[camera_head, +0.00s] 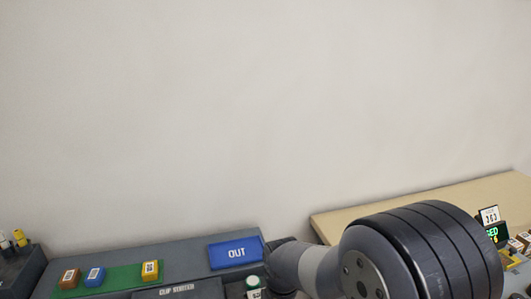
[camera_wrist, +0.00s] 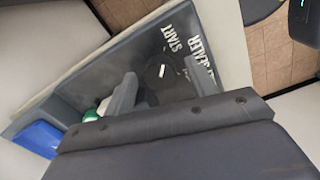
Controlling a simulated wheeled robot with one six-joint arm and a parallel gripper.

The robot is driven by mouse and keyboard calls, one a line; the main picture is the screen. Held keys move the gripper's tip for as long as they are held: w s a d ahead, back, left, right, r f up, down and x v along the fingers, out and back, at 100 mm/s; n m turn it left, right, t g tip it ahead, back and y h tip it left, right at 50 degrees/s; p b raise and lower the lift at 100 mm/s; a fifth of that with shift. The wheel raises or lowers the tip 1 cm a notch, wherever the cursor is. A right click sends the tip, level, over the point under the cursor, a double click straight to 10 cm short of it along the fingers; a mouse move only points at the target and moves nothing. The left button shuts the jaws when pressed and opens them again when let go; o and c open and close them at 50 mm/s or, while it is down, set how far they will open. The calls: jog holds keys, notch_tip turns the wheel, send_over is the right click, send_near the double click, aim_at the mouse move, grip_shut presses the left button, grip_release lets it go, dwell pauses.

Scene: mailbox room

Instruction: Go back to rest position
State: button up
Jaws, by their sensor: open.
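My gripper (camera_wrist: 163,88) shows in the wrist view as two grey fingers spread apart behind a dark block, with nothing seen between them but the station surface. Behind them is a grey station (camera_wrist: 120,55) with white lettering that reads like "SEALER START" and a dark round part with a small white mark. In the head view my arm fills the lower right and hides the gripper.
In the head view, a blue OUT tray (camera_head: 236,253) sits on the grey station, with a green-capped container (camera_head: 254,286) below it. A beige table (camera_head: 350,219) is right.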

notch_tip(320, 180, up, 11)
notch_tip(320, 180, down, 12)
jog(key=shift+r, duration=0.2)
jog(key=shift+r+m, duration=0.1)
jog(key=shift+m, duration=0.3)
jog(key=m, duration=0.3)
jog(key=shift+m+b, duration=0.3)
jog(key=shift+m, duration=0.1)
jog(key=m, duration=0.5)
jog(key=shift+m+b, duration=0.3)
jog(key=m+b, duration=0.1)
jog(key=m, duration=0.4)
jog(key=shift+a, duration=0.1)
jog(key=m, duration=0.4)
jog(key=shift+m+b, duration=0.3)
jog(key=shift+s+r, duration=0.1)
jog(key=shift+r, duration=0.05)
